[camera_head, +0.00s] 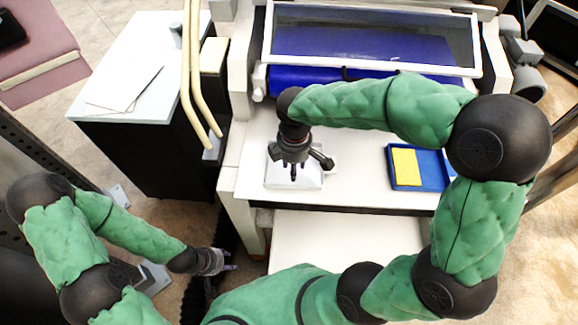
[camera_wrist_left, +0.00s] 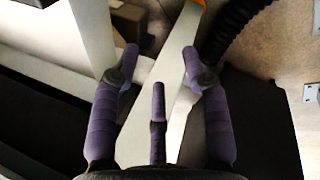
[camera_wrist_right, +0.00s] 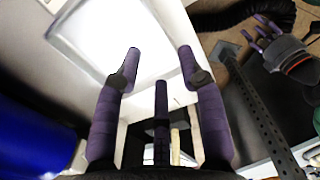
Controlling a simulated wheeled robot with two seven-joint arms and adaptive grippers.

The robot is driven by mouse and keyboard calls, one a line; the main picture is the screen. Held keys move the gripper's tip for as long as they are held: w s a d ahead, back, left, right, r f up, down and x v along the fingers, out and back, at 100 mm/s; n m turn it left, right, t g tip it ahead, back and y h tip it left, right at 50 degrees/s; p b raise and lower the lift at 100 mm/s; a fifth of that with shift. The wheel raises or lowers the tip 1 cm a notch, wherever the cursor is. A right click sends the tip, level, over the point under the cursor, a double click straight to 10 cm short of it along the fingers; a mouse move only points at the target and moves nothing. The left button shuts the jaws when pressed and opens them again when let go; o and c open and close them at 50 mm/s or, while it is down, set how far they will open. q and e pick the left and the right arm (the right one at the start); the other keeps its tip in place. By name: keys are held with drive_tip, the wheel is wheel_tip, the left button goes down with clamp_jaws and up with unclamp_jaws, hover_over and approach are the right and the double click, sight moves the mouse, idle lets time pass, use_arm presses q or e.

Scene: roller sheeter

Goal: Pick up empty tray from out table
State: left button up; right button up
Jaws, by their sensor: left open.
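A small white tray (camera_head: 311,181) lies flat on the white out table (camera_head: 355,178) in front of the machine. Part of its pale, raised rim and bare inside shows in the right wrist view (camera_wrist_right: 112,62). My right gripper (camera_head: 299,168) hangs over the tray, pointing down, and hides part of it. Its fingers (camera_wrist_right: 160,60) are spread with nothing between them; contact with the tray cannot be made out. My left gripper (camera_head: 226,261) is low at the left, below and apart from the table. Its fingers (camera_wrist_left: 160,62) are open and empty.
A blue tray (camera_head: 432,178) with a yellow block (camera_head: 405,167) sits to the right on the table. The blue roller (camera_head: 310,80) and clear guard are behind. A side cabinet (camera_head: 130,75) with papers stands left. A black corrugated hose (camera_wrist_left: 235,25) runs near my left gripper.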

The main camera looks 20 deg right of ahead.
hover_over(295, 188)
drive_tip(key=f, duration=0.3)
drive_tip(key=f+b, duration=0.1)
drive_tip(key=shift+w+a+f, duration=0.1)
drive_tip(key=shift+w+f, duration=0.2)
drive_tip(key=shift+f, duration=0.05)
drive_tip(key=f, duration=0.1)
drive_tip(key=f+b, duration=0.1)
drive_tip(key=f, duration=0.3)
drive_tip(key=shift+d+b, duration=0.25)
drive_tip(key=shift+b, duration=0.05)
clamp_jaws()
